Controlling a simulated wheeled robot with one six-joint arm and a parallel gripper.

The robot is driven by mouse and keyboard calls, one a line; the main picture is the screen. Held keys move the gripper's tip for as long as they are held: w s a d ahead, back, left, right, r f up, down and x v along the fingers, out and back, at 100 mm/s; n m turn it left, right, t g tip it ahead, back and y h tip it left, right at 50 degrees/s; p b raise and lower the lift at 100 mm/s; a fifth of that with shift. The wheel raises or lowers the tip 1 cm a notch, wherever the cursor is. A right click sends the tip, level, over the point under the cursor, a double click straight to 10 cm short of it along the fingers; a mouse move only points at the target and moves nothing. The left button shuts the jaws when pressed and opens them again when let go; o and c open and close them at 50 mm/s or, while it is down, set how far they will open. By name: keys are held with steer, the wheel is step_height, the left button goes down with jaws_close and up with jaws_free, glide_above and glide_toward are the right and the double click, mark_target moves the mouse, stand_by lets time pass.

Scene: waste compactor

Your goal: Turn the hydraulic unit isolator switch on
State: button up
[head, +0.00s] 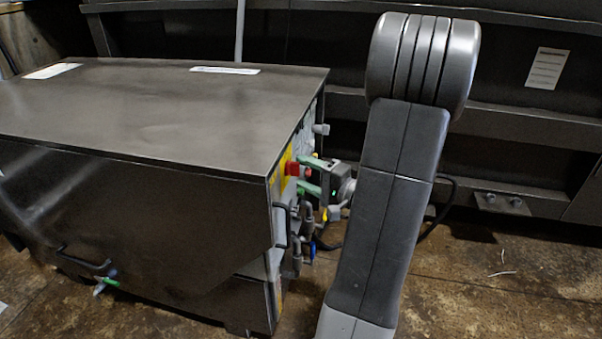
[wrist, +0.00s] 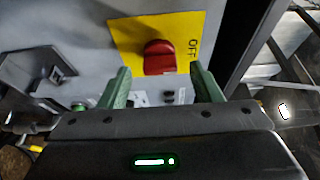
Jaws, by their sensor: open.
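The isolator switch is a red rotary knob (wrist: 159,58) on a yellow plate (wrist: 126,38) on the grey panel. In the wrist view the word OFF is printed on the plate to the right of the knob. The knob also shows from the side in the head view (head: 292,168), on the end face of the hydraulic unit (head: 180,105). My gripper (wrist: 160,84) is open, with its two green fingers apart and nothing between them. In the picture the knob lies just beyond and between the fingertips. I cannot tell whether the fingers touch the panel.
Hoses and fittings (head: 300,225) hang on the same end face below the switch. A dark handle (head: 85,262) sits on the unit's front side. A dark steel wall (head: 500,130) stands behind my arm. Bare floor (head: 470,290) lies to the right.

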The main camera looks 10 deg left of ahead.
steer(key=shift+x, duration=1.05)
steer(key=c, duration=1)
